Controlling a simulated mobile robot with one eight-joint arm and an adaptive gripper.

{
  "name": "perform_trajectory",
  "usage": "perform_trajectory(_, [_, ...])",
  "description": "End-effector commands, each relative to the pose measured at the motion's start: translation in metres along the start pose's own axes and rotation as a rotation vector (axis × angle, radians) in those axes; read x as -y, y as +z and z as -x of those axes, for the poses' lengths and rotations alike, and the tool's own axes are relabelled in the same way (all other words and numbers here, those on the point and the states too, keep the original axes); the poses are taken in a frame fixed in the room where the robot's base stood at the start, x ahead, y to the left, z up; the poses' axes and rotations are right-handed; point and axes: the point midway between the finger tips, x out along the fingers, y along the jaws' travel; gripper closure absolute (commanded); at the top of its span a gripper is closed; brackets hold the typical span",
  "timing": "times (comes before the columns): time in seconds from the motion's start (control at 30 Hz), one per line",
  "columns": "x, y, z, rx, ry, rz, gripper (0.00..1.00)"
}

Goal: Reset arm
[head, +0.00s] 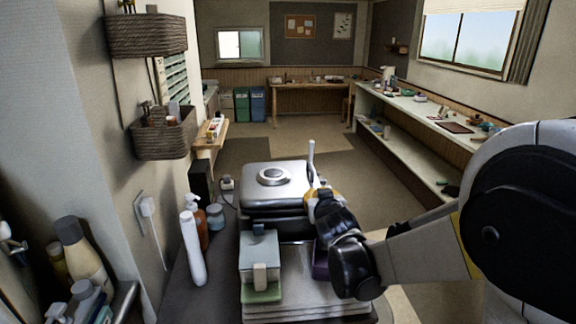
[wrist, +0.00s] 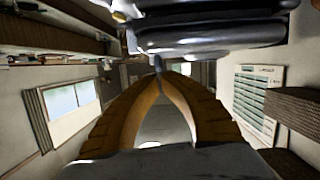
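My gripper (head: 318,193) is at the right side of the silver rice cooker (head: 258,183), beside its lid. In the wrist view its two brown-yellow fingers (wrist: 158,74) curve inward and come together at the tips, with no clear object between them. A thin grey upright piece stands just beyond the tips, and I cannot tell whether they touch it. In the head view a pale upright stick (head: 311,158) rises close to the fingers; its lower end is hidden. The cooker's lid looks closed, and a dark glossy body (wrist: 205,33) is close above the fingers in the wrist view.
A blue-grey box (head: 259,250) on a green base and a purple item (head: 320,262) sit in front of the cooker. Bottles (head: 192,245) stand at left by the wall. Baskets (head: 148,35) hang above. Floor beyond is open; a long counter (head: 420,108) runs along the right.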

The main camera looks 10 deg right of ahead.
Motion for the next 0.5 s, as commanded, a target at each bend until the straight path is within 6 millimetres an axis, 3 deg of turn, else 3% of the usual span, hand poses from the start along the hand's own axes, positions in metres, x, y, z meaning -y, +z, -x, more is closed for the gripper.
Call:
perform_trajectory(0.13, [-0.021,0.0,0.055,0.114,0.024,-0.017,1.0])
perform_trajectory(0.27, [-0.037,0.015,0.117,0.243,0.033,-0.034,1.0])
perform_trajectory(0.5, [-0.044,0.068,0.234,0.475,0.001,-0.06,1.0])
